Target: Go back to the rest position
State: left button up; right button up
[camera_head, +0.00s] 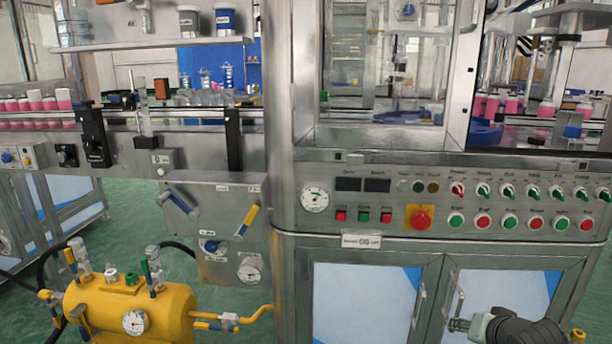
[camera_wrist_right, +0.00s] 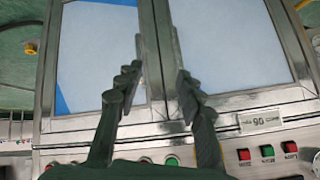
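My right gripper (camera_head: 458,324) is at the bottom right of the head view, in front of the lower cabinet doors of the crimping machine (camera_head: 400,245). In the right wrist view the two dark fingers of this gripper (camera_wrist_right: 156,80) stand apart with nothing between them. Behind them are the pale cabinet doors (camera_wrist_right: 225,45) and the steel frame, seen upside down. My left gripper shows in neither view.
The control panel (camera_head: 450,200) has several buttons, switches and a red emergency stop (camera_head: 420,217). A yellow tank (camera_head: 130,310) with valves and gauges stands at lower left. A conveyor (camera_head: 60,118) carries pink containers. Green floor (camera_head: 225,310) shows between tank and cabinet.

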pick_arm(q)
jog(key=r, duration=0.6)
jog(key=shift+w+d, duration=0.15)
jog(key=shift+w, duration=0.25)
pick_arm(e)
jog(key=s+a+f+n+g, duration=0.3)
jog(key=s+f, duration=0.7)
jog(key=s, duration=0.3)
jog(key=s+a+f+n+g, duration=0.3)
jog(key=s+f, duration=0.7)
jog(key=s, duration=0.4)
jog(key=shift+s+a+f+n, duration=0.15)
jog(key=shift+s+a+n, duration=0.05)
jog(key=shift+a+n, duration=0.5)
